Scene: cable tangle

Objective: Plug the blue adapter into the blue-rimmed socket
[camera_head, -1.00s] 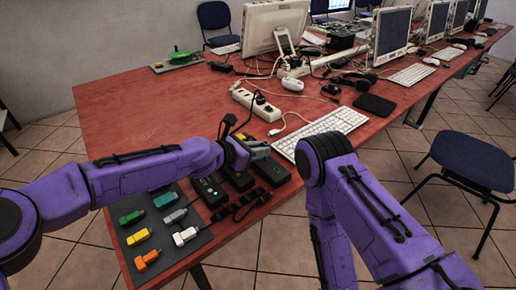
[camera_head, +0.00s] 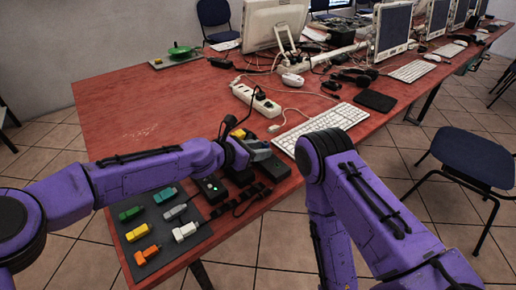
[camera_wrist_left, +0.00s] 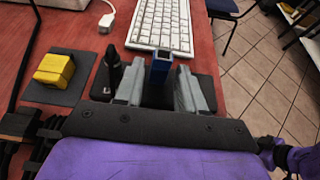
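My left gripper (camera_head: 262,151) is above the black socket boxes at the table's front edge. The adapter is hidden by the gripper in the head view. A black box with a green light (camera_head: 210,190) lies left of the gripper, and another black box (camera_head: 273,166) lies beneath and to its right. I cannot make out a blue rim on any box. My right gripper is out of view.
A dark mat (camera_head: 204,238) holds several coloured adapters, including an orange one (camera_head: 147,254). A yellow block (camera_wrist_left: 53,70) sits on a dark pad. A white keyboard (camera_head: 320,126) and a power strip (camera_head: 256,101) lie behind.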

